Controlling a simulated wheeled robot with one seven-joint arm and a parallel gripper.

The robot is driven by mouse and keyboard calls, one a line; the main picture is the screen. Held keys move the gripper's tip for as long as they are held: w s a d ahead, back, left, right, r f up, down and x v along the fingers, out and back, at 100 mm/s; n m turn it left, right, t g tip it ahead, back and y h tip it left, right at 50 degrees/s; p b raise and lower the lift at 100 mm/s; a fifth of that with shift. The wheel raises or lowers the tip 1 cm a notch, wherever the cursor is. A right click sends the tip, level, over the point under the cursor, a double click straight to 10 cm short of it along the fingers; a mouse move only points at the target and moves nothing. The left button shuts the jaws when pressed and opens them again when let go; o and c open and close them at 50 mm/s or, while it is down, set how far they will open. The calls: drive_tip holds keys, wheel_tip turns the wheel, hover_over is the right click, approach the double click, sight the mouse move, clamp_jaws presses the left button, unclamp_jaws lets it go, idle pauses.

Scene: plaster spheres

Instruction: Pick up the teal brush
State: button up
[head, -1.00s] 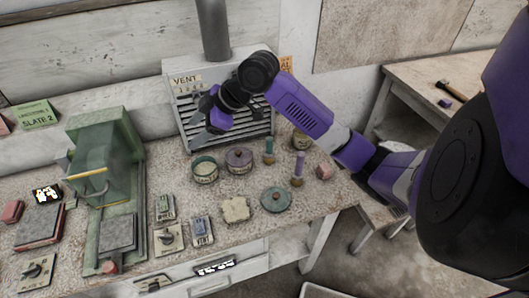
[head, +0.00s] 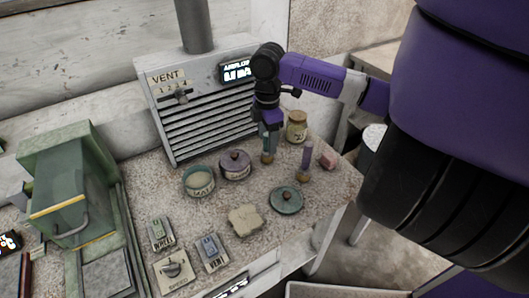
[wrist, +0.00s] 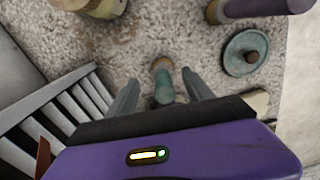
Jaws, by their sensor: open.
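The teal brush (head: 267,157) stands upright on the speckled bench in front of the vent unit; my gripper hides most of its upper part in the head view. My gripper (head: 268,132) points down directly over it. In the wrist view the teal brush (wrist: 163,82) shows between the two spread fingers of my gripper (wrist: 158,78), with a gap on each side. The gripper is open and holds nothing.
A purple brush (head: 307,160) stands to the right, beside a pink block (head: 328,160). A purple lidded pot (head: 235,165) is close on the left, a labelled jar (head: 297,126) behind right. A teal lid (head: 286,199) lies in front. The vent unit (head: 208,110) rises behind.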

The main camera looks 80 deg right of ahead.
drive_tip(key=f, duration=0.5)
drive_tip(key=shift+a+p, duration=0.3)
drive_tip(key=shift+c, duration=0.4)
clamp_jaws()
drive_tip(key=shift+r, duration=0.15)
wheel_tip(320, 180, up, 20)
drive_tip(key=shift+b, duration=0.35)
